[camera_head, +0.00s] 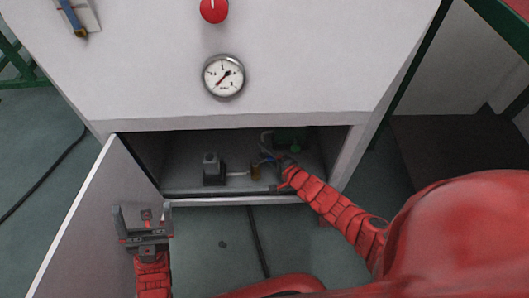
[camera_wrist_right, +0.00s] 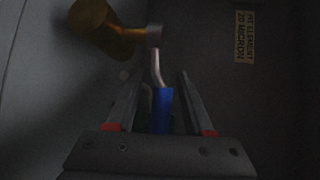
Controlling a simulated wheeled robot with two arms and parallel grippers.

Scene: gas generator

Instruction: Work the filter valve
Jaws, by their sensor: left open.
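The filter valve shows in the right wrist view as a blue handle (camera_wrist_right: 162,106) on a bent silver stem (camera_wrist_right: 157,65). A brass-coloured body (camera_wrist_right: 104,27) sits beside it. My right gripper (camera_wrist_right: 158,88) has its two fingers spread, one on each side of the blue handle, with gaps visible; contact is not seen. In the head view my right gripper (camera_head: 280,164) reaches inside the low cabinet opening, small and partly dark. A brass part (camera_head: 255,172) is just left of it. My left gripper (camera_head: 143,218) is open and empty, in front of the cabinet's open door.
The open door (camera_head: 95,215) stands at the left. A grey block-like device (camera_head: 213,170) sits on the cabinet floor, with a green part (camera_head: 292,140) at the back. Above are a pressure gauge (camera_head: 223,76) and a red knob (camera_head: 214,10). The cabinet's side wall is close on the right.

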